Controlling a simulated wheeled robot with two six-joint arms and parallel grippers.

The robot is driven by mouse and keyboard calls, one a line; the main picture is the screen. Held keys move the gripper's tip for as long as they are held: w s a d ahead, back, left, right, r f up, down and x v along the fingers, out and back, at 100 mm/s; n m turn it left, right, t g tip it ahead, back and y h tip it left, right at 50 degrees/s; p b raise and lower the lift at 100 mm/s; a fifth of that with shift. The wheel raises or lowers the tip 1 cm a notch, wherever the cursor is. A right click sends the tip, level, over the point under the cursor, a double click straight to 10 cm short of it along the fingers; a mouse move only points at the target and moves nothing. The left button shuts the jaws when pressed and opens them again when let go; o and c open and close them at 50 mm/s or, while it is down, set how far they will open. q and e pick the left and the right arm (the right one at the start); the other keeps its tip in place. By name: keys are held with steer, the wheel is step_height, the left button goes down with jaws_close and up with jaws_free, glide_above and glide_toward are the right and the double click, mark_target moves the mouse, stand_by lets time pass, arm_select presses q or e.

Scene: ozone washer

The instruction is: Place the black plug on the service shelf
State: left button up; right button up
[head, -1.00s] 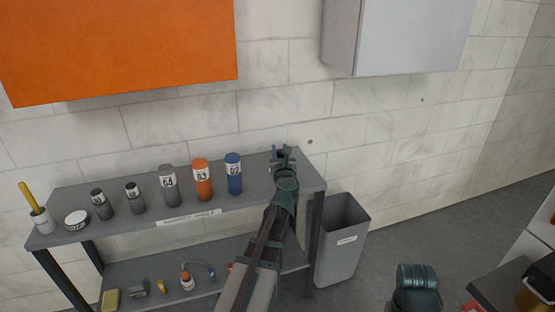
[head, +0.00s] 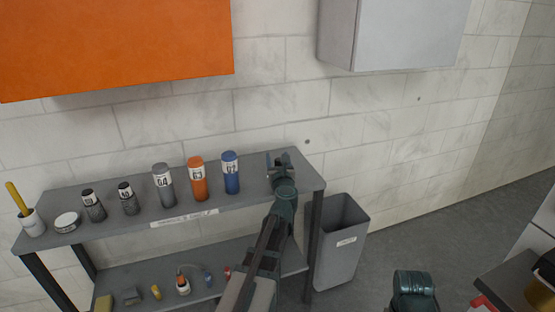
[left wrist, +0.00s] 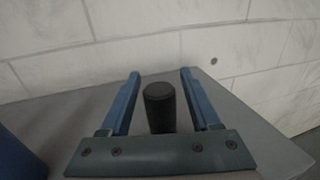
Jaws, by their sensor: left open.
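The black plug (left wrist: 160,107) stands upright on the grey top of the service shelf (left wrist: 255,140), between the two blue fingers of my left gripper (left wrist: 160,85). The fingers are open, with a visible gap on each side of the plug. In the head view my left gripper (head: 279,160) is over the right end of the shelf top (head: 120,229), and the plug is hard to make out there.
Several bottles, including an orange one (head: 198,181) and a blue one (head: 231,174), stand left of my gripper. A lower shelf holds small items. A grey bin (head: 341,240) stands right of the shelf. A wall and cabinets are behind.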

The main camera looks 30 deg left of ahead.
arm_select(q)
steer(key=shift+r, duration=0.2)
steer(key=v, duration=1.2)
